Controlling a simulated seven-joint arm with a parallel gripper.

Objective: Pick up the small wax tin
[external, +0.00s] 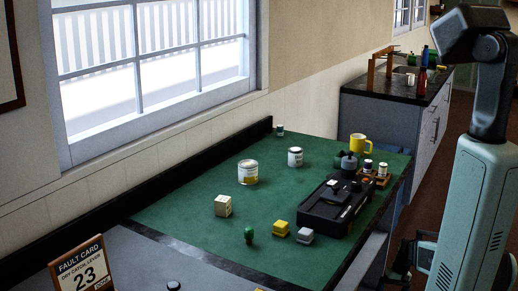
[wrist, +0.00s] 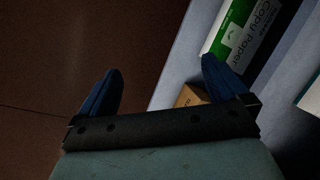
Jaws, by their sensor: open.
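Two pale tins with labels stand upright on the green mat (external: 190,212) in the external view. The larger tin (external: 248,172) has a yellowish lower band, and the smaller tin (external: 295,157) stands behind it to the right. A much smaller dark, light-topped container (external: 280,130) stands at the far corner. The labels are too small to read, so I cannot tell which is the wax tin. My gripper (wrist: 160,88) is open and empty in the wrist view, its blue fingers wide apart. It is away from the tins, which do not show there.
A black tray-like device (external: 333,208) occupies the mat's right side, with a yellow mug (external: 360,144) behind. A cream block (external: 223,206), a yellow block (external: 281,228), a grey block (external: 305,235) and a green item (external: 249,235) stand nearer. Copy paper (wrist: 232,35) lies below my gripper.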

